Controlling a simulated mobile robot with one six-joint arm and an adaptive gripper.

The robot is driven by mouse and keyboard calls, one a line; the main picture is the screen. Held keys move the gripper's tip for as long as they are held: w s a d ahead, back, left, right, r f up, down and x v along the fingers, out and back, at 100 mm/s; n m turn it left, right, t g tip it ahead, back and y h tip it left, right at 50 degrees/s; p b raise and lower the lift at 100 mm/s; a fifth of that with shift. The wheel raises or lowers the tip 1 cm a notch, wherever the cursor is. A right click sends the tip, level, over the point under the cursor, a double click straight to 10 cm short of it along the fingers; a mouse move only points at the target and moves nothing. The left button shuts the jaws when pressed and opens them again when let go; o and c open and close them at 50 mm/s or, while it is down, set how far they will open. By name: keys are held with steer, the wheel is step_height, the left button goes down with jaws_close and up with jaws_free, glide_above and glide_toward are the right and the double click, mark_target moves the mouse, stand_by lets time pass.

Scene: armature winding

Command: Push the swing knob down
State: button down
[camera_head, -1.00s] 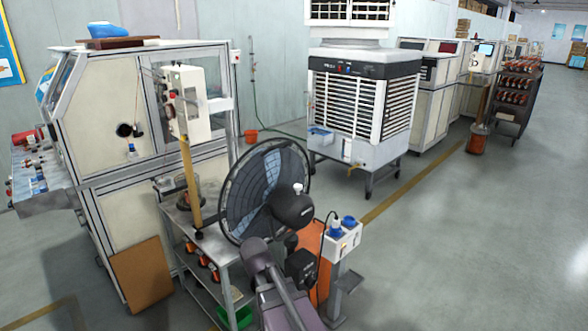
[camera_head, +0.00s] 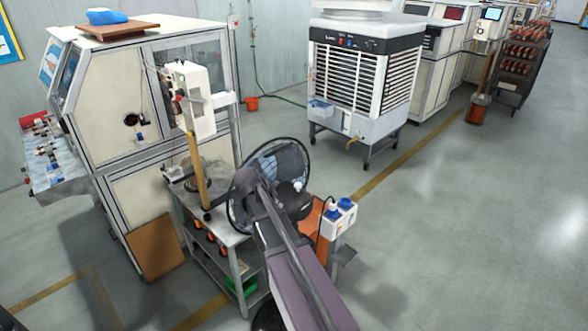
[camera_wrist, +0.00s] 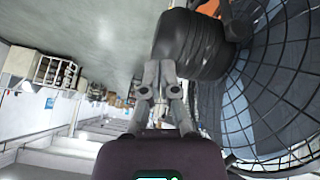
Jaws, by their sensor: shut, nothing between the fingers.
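The black caged fan (camera_head: 277,160) stands in the middle of the head view. A small pale knob (camera_head: 297,186) sticks up from its dark motor housing (camera_head: 292,203). My arm lies across the left and lower part of the fan in that view, and my fingertips cannot be made out there. In the wrist view my gripper (camera_wrist: 160,68) is shut and empty. Its tips are just below the dark motor housing (camera_wrist: 190,45) in the picture; I cannot tell whether they touch it. The fan cage (camera_wrist: 280,80) fills the right side. I cannot make out the knob there.
A metal cart (camera_head: 222,235) stands left of the fan, with a yellow post (camera_head: 197,170) above it. A white box with blue sockets (camera_head: 338,215) is close on the right. A winding machine (camera_head: 105,120) is at left. The floor at right is clear.

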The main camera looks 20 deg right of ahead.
steer(key=w+d+r+m+h+p, duration=0.1)
steer(key=w+r+p, duration=0.2)
steer(key=r, duration=0.3)
steer(key=w+d+r+m+h+p, duration=0.1)
steer(key=w+d+r+m+p, duration=0.1)
steer(key=r+p, duration=0.3)
steer(key=shift+w+d+r+t, duration=0.2)
steer(key=shift+w+r+t, duration=0.2)
steer(key=shift+w+r, duration=0.25)
steer(key=shift+d+f, duration=0.1)
steer(key=shift+f, duration=0.1)
steer(key=b, duration=0.7)
glide_above(298, 187)
steer(key=w, duration=0.1)
steer(key=f, duration=0.7)
steer(key=shift+w+a+f, duration=0.1)
steer(key=shift+a+f, duration=0.1)
steer(key=shift+a, duration=0.1)
steer(key=shift+f+b, duration=1.65)
steer(key=shift+b, duration=0.25)
